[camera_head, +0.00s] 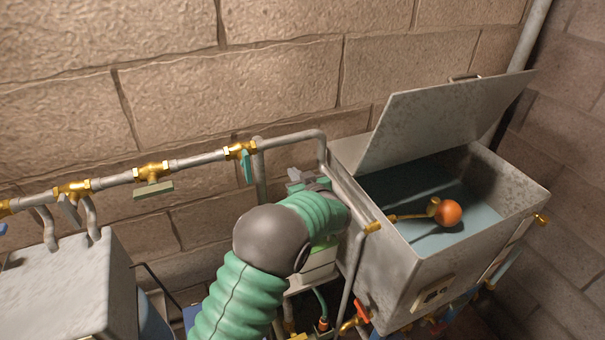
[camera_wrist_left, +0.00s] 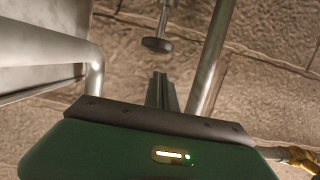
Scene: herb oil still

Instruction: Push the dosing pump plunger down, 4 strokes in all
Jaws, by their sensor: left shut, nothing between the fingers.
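A dark round knob on a thin metal rod (camera_wrist_left: 157,45), which looks like the pump plunger, shows at the top of the left wrist view. My left gripper (camera_wrist_left: 162,82) is shut and empty, its dark fingertips pointing at the knob, with a small gap between them in the picture. In the head view my green left arm reaches up from the bottom and hides most of the gripper and the plunger. A pale green and white body (camera_head: 318,262), probably the dosing pump, shows partly behind the arm. My right gripper is not in view.
An open metal tank (camera_head: 365,250) with a raised lid (camera_head: 440,115) and an orange float (camera_head: 447,213) stands right of my arm. A grey pipe with brass valves (camera_head: 151,171) runs along the wall at left. A grey box (camera_head: 60,290) stands at lower left.

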